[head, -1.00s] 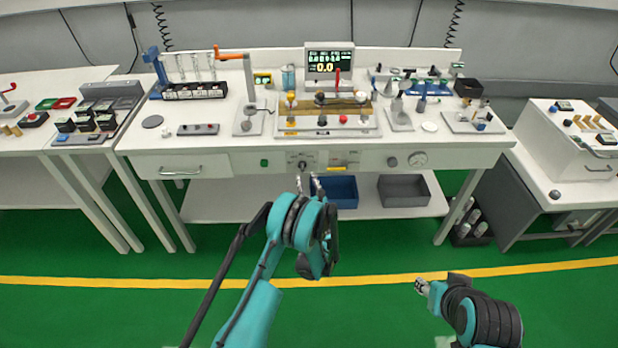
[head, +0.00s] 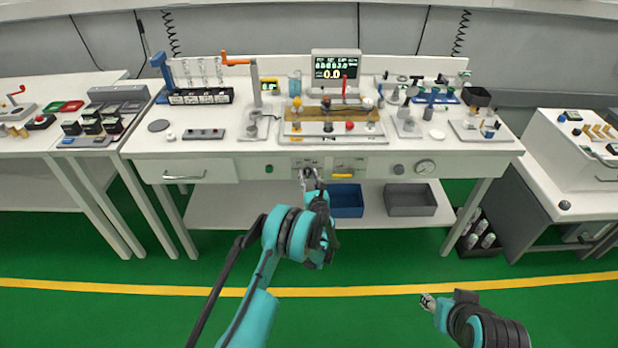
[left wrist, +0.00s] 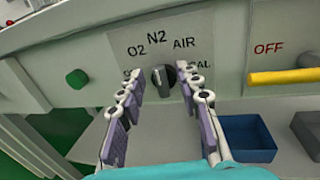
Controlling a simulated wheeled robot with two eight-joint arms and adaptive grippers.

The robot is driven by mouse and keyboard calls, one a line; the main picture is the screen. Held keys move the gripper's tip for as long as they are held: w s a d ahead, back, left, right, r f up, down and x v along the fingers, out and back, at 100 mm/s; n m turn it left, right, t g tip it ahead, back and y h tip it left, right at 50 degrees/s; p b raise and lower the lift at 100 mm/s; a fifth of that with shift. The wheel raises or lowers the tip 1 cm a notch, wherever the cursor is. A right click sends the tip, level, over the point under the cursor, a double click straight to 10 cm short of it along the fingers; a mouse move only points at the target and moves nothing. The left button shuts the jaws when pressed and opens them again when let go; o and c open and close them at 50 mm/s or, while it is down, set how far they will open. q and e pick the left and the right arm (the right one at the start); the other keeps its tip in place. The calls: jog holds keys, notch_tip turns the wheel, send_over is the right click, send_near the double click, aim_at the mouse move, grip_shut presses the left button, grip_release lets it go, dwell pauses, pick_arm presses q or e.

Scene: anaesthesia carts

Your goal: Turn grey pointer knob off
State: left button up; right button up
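The grey pointer knob (left wrist: 163,79) sits on the front panel of the bench, under a label reading O2, N2 and AIR, with further lettering partly hidden beside it. My left gripper (left wrist: 160,92) is open, its two fingers on either side of the knob in the left wrist view, a little short of it or just around it; I cannot tell whether they touch. In the head view, my left gripper (head: 311,180) is at the panel and largely covers the knob. My right gripper (head: 427,301) is low over the floor at the right, far from the panel; its fingers are too small to read.
A yellow lever (left wrist: 285,77) beside an OFF label is right of the knob. A green button (left wrist: 76,79) is to the left. Blue (head: 346,200) and grey (head: 410,199) bins stand on the shelf below. A round gauge (head: 425,167) is farther right on the panel.

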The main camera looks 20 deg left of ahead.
pick_arm(q)
grip_shut()
jog(key=shift+n, duration=0.3)
jog(key=n, duration=0.3)
jog(key=shift+a+g, duration=0.25)
jog(key=shift+g, duration=0.05)
jog(key=n, duration=0.1)
jog(key=n+h, duration=0.1)
jog(key=n, duration=0.1)
jog(key=shift+s+a+n, duration=0.15)
jog(key=shift+a+n, duration=0.05)
jog(key=shift+n, duration=0.1)
jog(key=n, duration=0.2)
jog(key=n+h, duration=0.1)
jog(key=shift+a+f+n+g, duration=0.2)
jog(key=shift+n+g, duration=0.1)
jog(key=shift+n, duration=0.1)
jog(key=shift+s+a+f+n+h, duration=0.1)
jog(key=shift+n+h, duration=0.6)
jog(key=shift+n, duration=0.8)
